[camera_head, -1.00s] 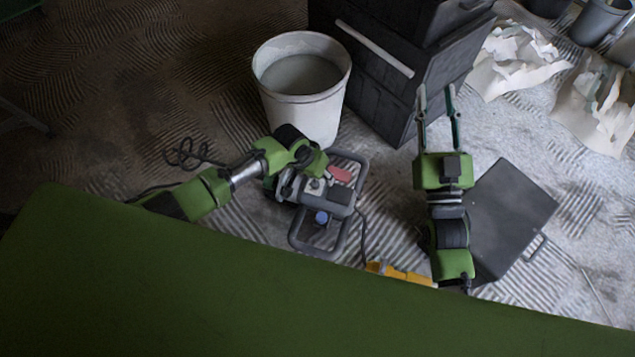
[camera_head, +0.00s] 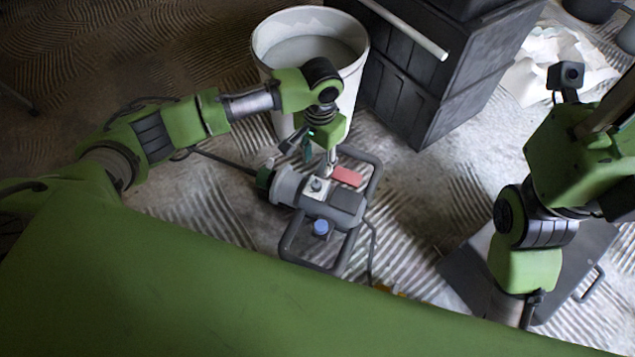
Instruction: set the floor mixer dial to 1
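The floor mixer (camera_head: 345,200) stands on the floor in the middle of the view, with a grey motor body inside a tubular frame. A light plate on its top carries a small dial (camera_head: 317,186); its setting is too small to read. A red patch and a blue round cap also show on the mixer. My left gripper (camera_head: 320,168) points down just above the plate, with its fingers apart and nothing between them. I cannot tell whether a fingertip touches the mixer. My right gripper (camera_head: 588,140) is at the right edge, away from the mixer, its fingers not clearly visible.
A white bucket (camera_head: 357,85) stands close behind the mixer and my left wrist. Stacked black crates (camera_head: 405,100) stand behind to the right. Crumpled paper (camera_head: 545,70) lies at the back right.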

